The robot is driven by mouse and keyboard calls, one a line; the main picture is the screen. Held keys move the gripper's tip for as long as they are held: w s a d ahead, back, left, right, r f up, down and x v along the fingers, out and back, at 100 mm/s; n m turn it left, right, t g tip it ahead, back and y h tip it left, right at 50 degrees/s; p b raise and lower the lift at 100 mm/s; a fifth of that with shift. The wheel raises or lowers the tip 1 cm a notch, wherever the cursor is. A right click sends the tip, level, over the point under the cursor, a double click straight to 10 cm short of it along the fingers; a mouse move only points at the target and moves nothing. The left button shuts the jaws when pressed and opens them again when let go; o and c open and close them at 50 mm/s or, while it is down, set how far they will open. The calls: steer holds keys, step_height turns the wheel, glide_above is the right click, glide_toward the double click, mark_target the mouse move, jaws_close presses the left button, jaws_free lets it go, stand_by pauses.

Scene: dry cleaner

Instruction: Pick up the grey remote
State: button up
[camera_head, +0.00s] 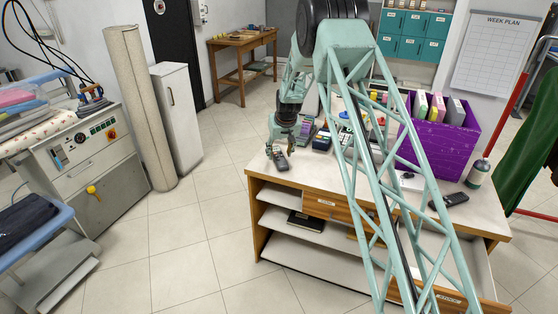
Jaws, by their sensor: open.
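A dark grey remote (281,162) lies on the counter top (305,172) near its left end. My gripper (282,148) points down right above the remote, with its jaws open around or just over the remote's far end. I cannot tell whether the fingers touch the remote or the counter. A second, darker handheld device (449,200), possibly another remote, lies near the counter's right end, away from my gripper.
A purple box (440,145) with colourful packs stands at the back right, beside a bottle (478,174). Card terminals (321,139) and small items sit behind the middle, partly hidden by my arm. The counter's front left top is clear.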

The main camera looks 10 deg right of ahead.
steer(key=shift+x, duration=0.85)
steer(key=c, duration=1)
